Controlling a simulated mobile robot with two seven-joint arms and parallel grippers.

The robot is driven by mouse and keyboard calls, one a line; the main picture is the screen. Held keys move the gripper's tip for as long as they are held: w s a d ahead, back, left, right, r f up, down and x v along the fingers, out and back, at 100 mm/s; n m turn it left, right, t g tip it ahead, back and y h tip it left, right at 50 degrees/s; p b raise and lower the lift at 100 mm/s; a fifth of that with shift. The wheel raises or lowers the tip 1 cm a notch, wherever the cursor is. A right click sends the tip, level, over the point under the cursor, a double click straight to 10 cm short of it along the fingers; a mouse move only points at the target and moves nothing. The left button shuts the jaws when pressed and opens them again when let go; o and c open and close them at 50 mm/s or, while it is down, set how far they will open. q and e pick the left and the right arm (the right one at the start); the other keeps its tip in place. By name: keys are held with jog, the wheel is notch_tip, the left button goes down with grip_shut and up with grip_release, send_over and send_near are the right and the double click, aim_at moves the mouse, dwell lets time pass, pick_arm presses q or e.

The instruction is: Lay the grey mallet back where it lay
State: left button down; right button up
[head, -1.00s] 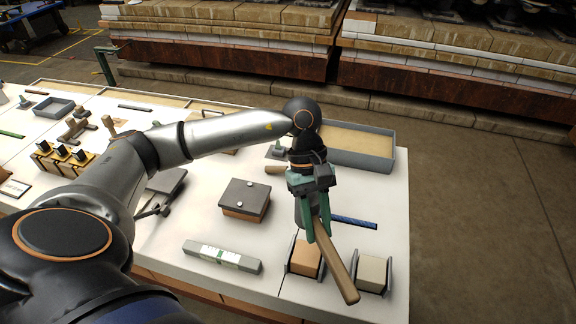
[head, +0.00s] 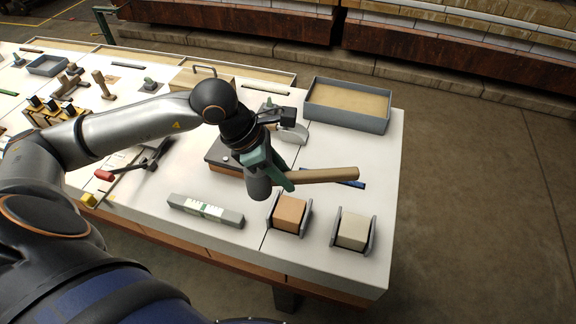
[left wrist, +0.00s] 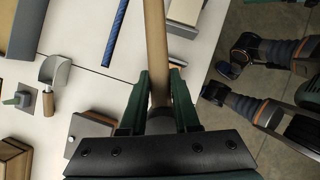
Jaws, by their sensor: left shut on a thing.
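The grey mallet has a grey head (head: 258,188) and a long wooden handle (head: 325,175). My left gripper (head: 278,172) is shut on the mallet's handle close to the head and holds it above the table's front half. In the head view the handle points right, passing in front of a blue strip. In the left wrist view the handle (left wrist: 155,45) runs up from between the green fingers (left wrist: 160,88), and the head is partly hidden behind the gripper. My right gripper is not in view.
Below the mallet stand an orange-brown block (head: 289,213) and a cream block (head: 353,230) in grey holders. A level (head: 205,210) lies left of them. A blue strip (head: 352,183) lies behind. A grey tray (head: 348,105) stands at the back right. The table's right edge is clear.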

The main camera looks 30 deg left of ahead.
pick_arm(q)
jog(key=w+a+f, duration=0.1)
jog(key=w+f, duration=0.1)
jog(key=w, duration=0.1)
jog(key=w+a+f, duration=0.1)
jog(key=w+f, duration=0.2)
jog(key=w, duration=0.1)
jog(key=w+f, duration=0.2)
jog(key=w, duration=0.1)
jog(key=shift+w+a+f+p, duration=0.4)
jog(key=shift+w+a+f, duration=0.15)
jog(key=shift+w+f, duration=0.4)
jog(key=shift+f, duration=1.6)
jog(key=shift+f, duration=0.2)
jog(key=c, duration=0.6)
grip_release()
jog(key=shift+c, duration=0.2)
jog(key=shift+r, duration=0.1)
